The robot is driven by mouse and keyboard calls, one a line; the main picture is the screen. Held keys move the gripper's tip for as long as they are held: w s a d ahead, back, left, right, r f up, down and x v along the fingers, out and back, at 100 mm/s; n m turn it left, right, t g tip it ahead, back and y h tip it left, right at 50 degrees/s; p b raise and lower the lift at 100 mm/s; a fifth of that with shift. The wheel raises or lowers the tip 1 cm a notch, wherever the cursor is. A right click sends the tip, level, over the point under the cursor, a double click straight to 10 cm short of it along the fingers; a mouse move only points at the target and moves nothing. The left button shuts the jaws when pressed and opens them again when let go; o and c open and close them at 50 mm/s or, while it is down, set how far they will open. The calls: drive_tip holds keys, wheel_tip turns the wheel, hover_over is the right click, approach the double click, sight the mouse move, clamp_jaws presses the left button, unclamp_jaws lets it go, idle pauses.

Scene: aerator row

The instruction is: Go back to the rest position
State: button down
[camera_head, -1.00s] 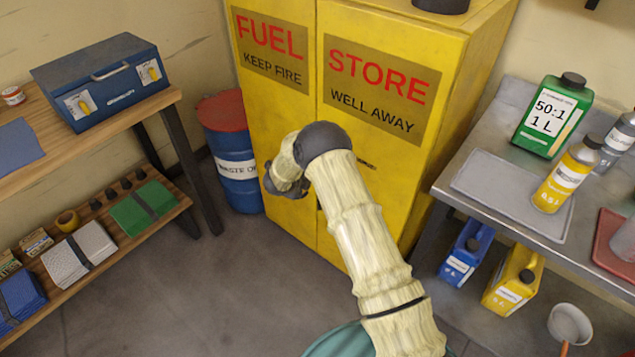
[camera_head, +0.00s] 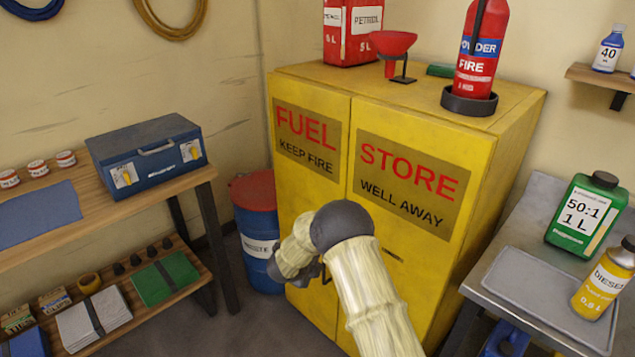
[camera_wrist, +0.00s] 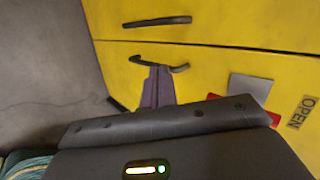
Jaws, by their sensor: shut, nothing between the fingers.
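My gripper (camera_wrist: 158,88) shows in the wrist view as narrow purple-grey fingers, close together and empty. It points at the front of the yellow fuel cabinet (camera_wrist: 235,20), near one of two dark door handles (camera_wrist: 157,21). I cannot tell whether the fingertips touch the nearer handle (camera_wrist: 182,68). In the head view my pale, bent arm stands in front of the cabinet (camera_head: 305,205), and its wrist hides most of the gripper. Both cabinet doors look shut.
A blue drum (camera_head: 259,225) with a red lid stands left of the cabinet. A wooden bench (camera_head: 85,207) with a blue toolbox (camera_head: 150,160) is at the left. At right, a metal table (camera_head: 545,205) holds a grey tray (camera_head: 535,285) and bottles. A fire extinguisher (camera_head: 482,50) stands on the cabinet.

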drive_tip(key=s+d+r+n+y, duration=0.2)
drive_tip(key=s+r+n+y, duration=0.1)
drive_tip(key=r+n, duration=0.35)
drive_tip(key=s+d+r+n+y, duration=0.2)
drive_tip(key=r+n, duration=0.4)
drive_tip(key=r, duration=0.2)
drive_tip(key=s+d+r+n+g, duration=0.15)
drive_tip(key=s+d+n, duration=0.25)
drive_tip(key=s, duration=0.5)
drive_tip(key=s+d+r+n+g, duration=0.15)
drive_tip(key=s+d+n, duration=0.25)
drive_tip(key=s, duration=0.5)
drive_tip(key=s+d+r+n+g, duration=0.15)
drive_tip(key=s+d+n, duration=0.25)
drive_tip(key=s, duration=0.5)
wheel_tip(320, 180, up, 14)
drive_tip(key=p, duration=1.4)
drive_tip(key=shift+s+f+g, duration=0.15)
drive_tip(key=shift+f+g, duration=0.1)
drive_tip(key=shift+g, duration=0.2)
drive_tip(key=c, duration=2.1)
unclamp_jaws()
drive_tip(key=shift+d, duration=0.1)
